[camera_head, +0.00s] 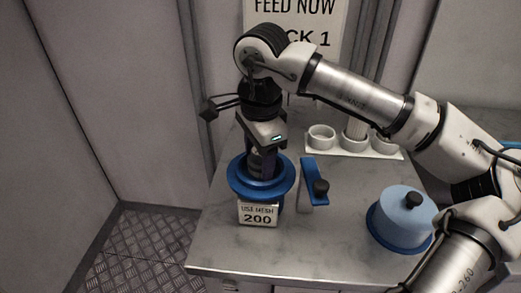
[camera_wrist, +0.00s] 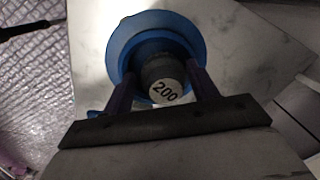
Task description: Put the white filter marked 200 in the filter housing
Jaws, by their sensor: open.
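The filter housing (camera_head: 240,184) is a blue cup with a wide rim at the front left of the metal table. A plate on its front reads "USE MESH 200". My gripper (camera_head: 262,172) points straight down into its mouth, and the fingertips are hidden by the rim. In the wrist view, the filter marked 200 (camera_wrist: 165,92) shows its pale numbered top within the ring of the housing (camera_wrist: 122,45). My open gripper (camera_wrist: 161,72) has one finger on each side of it, apparently clear of it. How deep the filter sits is hidden.
A blue lid (camera_head: 403,222) with a black knob lies at the right of the table. A blue lever with a black knob (camera_head: 321,187) stands just right of the housing. A white rack (camera_head: 385,153) with round holders is at the back. Bare table lies in front.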

